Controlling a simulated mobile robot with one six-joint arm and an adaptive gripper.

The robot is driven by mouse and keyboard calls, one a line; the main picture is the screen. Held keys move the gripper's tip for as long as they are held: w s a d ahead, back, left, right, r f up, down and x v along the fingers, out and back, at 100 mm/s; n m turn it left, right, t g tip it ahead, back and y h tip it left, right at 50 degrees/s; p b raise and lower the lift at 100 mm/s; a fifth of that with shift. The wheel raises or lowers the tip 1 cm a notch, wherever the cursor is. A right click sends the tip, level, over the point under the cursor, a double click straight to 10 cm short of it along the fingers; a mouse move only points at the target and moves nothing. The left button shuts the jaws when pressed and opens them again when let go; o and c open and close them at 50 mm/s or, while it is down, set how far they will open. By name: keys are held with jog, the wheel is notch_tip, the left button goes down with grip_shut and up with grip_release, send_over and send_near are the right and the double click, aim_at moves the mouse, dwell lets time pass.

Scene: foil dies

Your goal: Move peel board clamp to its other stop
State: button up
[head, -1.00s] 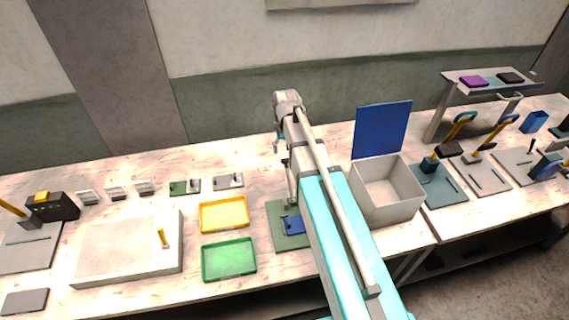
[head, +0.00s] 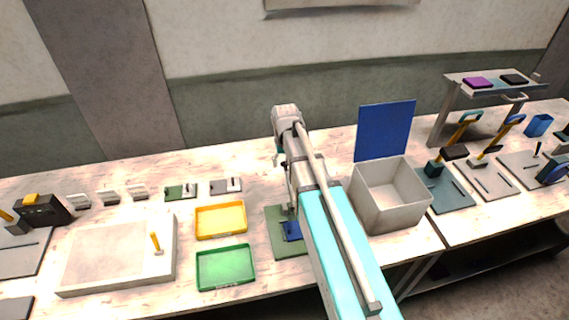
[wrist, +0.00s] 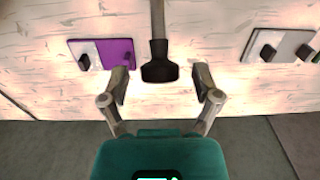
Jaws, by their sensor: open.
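I cannot tell for sure which part is the peel board clamp. In the wrist view a grey bar ending in a dark block (wrist: 160,68) reaches in from the top, between the fingers of my gripper (wrist: 161,84). The fingers are open, apart from the block on both sides. A purple and white plate (wrist: 118,53) with a dark knob lies to the left. A grey plate (wrist: 280,45) with dark knobs lies to the right. In the head view my arm hides most of what is under the gripper (head: 278,158).
A green board with a blue block (head: 291,231) lies beside my arm. Yellow (head: 220,236) and green (head: 225,286) trays lie left of it, and an open grey box (head: 400,220) with a blue lid stands right. Lever stations and a raised shelf (head: 492,91) are farther right.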

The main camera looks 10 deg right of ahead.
grip_shut()
jog(key=shift+a, duration=0.1)
dwell(0.3)
jog(key=shift+d, duration=0.2)
jog(key=shift+r, duration=0.1)
